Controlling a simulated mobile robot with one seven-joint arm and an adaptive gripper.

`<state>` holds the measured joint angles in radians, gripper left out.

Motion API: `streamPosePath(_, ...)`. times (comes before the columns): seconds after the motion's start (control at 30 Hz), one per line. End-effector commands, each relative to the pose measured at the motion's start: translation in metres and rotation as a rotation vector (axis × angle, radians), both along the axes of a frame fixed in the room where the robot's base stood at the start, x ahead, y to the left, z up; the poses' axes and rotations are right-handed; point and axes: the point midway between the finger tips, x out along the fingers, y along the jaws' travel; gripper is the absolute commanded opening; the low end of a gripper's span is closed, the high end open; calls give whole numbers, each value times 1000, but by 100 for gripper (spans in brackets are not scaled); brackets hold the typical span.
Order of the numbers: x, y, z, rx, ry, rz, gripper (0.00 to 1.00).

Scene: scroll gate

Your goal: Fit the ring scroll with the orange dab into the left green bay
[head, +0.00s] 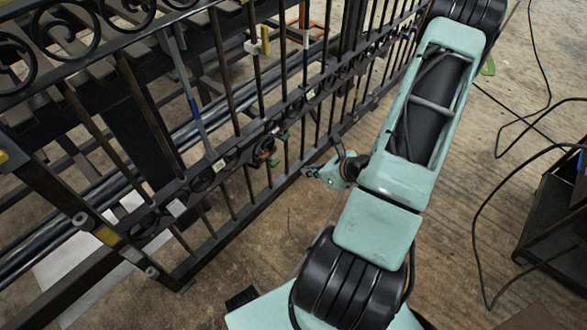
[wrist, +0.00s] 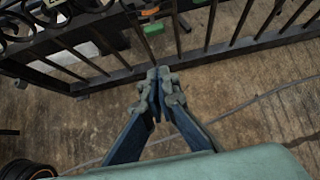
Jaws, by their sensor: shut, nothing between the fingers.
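My gripper (head: 318,173) is shut and empty, just right of the gate's lower rail; its fingertips meet in the wrist view (wrist: 158,78). A dark ring-shaped piece (head: 264,149) sits at the gate's lower band, with a small reddish-orange spot on it; I cannot tell whether it is the ring scroll with the orange dab. Small green parts (head: 275,162) lie close beside it. Green also shows beyond the bars in the wrist view (wrist: 150,27). Which green part is the left bay is unclear.
The black gate (head: 237,110) with upright bars and scrollwork fills the left. A blue-and-grey bar clamp (head: 196,110) stands across it. Cables (head: 476,225) and a dark cart (head: 553,215) are at the right. Floor between gate and cart is partly clear.

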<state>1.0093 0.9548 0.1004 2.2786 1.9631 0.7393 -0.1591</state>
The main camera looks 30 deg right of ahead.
Motion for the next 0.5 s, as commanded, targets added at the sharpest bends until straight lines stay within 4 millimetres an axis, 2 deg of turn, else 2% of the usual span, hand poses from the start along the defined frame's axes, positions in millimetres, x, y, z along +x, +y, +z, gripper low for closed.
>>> streamPosePath(0.17,15,7,-18,2,0,3,0)
streamPosePath(0.5,62,23,-70,0,1,4,0)
